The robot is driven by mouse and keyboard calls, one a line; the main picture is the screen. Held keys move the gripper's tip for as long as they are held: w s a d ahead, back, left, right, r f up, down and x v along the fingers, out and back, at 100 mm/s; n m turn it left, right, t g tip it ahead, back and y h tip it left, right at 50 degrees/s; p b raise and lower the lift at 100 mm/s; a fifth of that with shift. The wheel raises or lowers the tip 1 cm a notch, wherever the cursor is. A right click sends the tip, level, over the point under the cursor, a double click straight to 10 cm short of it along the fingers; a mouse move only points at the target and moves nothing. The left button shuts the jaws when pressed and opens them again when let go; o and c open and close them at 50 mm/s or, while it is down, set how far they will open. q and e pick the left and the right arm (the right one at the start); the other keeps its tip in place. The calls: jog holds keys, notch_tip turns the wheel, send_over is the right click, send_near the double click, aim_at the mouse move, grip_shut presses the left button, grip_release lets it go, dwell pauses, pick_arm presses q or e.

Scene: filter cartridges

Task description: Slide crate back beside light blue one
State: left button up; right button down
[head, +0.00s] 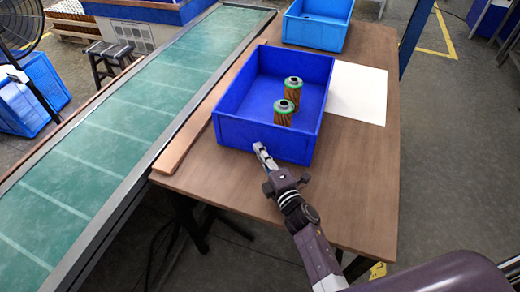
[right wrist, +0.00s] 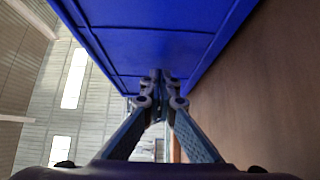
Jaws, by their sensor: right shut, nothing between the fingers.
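A dark blue crate (head: 232,133) stands on the wooden table with two filter cartridges inside, one nearer (head: 284,113) and one farther (head: 294,90). Both cartridges are upright, with green rims and brown pleated sides. A light blue crate (head: 315,33) stands at the table's far end, beyond the dark blue one, with a gap between them. My right gripper (head: 260,149) is shut and empty at the dark blue crate's near wall. In the right wrist view the fingertips (right wrist: 157,85) are close to that wall (right wrist: 150,50); I cannot tell whether they touch. My left gripper is not in view.
A white sheet (head: 358,93) lies on the table (head: 368,190) right of the dark blue crate. A wooden strip (head: 182,143) runs along the table's left edge, beside a green conveyor (head: 130,105). The table's near right part is clear.

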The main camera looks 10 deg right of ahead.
aim_at(275, 121)
jog(key=w+d+b, duration=0.1)
jog(key=w+d, duration=0.1)
jog(key=w, duration=0.2)
jog(key=w+d+b, duration=0.2)
jog(key=w+d, duration=0.1)
jog(key=w, duration=0.1)
jog(key=w+d+b, duration=0.2)
jog(key=w+d, duration=0.1)
jog(key=w, duration=0.1)
jog(key=shift+d+f, duration=0.1)
jog(key=shift+w+d, duration=0.3)
jog(key=shift+w, duration=0.1)
